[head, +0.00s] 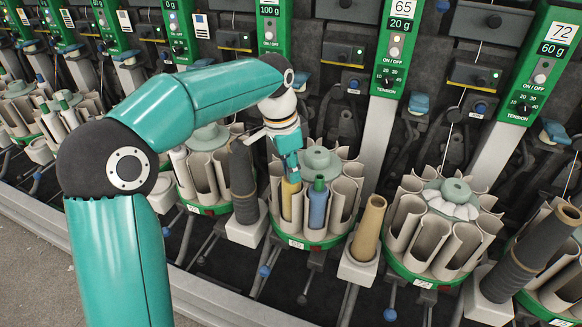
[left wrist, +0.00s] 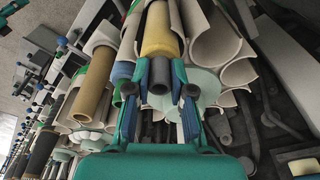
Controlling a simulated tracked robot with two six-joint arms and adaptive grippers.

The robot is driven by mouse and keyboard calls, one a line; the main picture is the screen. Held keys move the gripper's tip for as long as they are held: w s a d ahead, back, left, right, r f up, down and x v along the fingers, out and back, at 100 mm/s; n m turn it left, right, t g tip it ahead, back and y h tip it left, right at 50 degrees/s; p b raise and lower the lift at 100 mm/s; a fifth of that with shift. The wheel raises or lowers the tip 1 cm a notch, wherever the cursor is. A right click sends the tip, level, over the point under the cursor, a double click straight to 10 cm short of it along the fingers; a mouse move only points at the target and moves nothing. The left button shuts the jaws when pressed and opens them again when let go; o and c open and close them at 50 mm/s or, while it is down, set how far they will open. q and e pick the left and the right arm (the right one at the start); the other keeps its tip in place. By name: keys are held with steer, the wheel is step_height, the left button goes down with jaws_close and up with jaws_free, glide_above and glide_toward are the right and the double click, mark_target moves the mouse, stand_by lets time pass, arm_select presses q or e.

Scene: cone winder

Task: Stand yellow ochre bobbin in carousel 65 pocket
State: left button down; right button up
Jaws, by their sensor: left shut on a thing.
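The yellow ochre bobbin (head: 291,199) stands nearly upright at the front left of a carousel (head: 313,239), its lower part between the walls of an open pocket. Whether its foot rests on the base cannot be told. My left gripper (head: 290,172) is above it, shut on its top end. In the left wrist view the fingers (left wrist: 160,80) sit either side of the bobbin's grey tube end, and its yellow body (left wrist: 160,32) runs on between pale pocket walls. A panel (head: 397,40) marked 65 stands behind, to the right; the carousel's own small label is hard to read. My right gripper is not in view.
A blue bobbin (head: 317,206) stands in the pocket just right. A dark cone (head: 243,180) is close on the left, a tan cone (head: 368,228) on the right. More carousels (head: 440,225) line the machine; the grey floor (head: 30,255) is clear.

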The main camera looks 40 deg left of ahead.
arm_select(q)
steer(key=shift+f, duration=0.45)
steer(key=c, duration=0.9)
jaws_free()
steer(key=shift+c, duration=0.2)
steer(key=shift+r, duration=0.1)
step_height(320, 180, up, 12)
steer(key=s+a, duration=0.1)
steer(key=shift+s+f, duration=0.2)
steer(key=shift+s, duration=0.05)
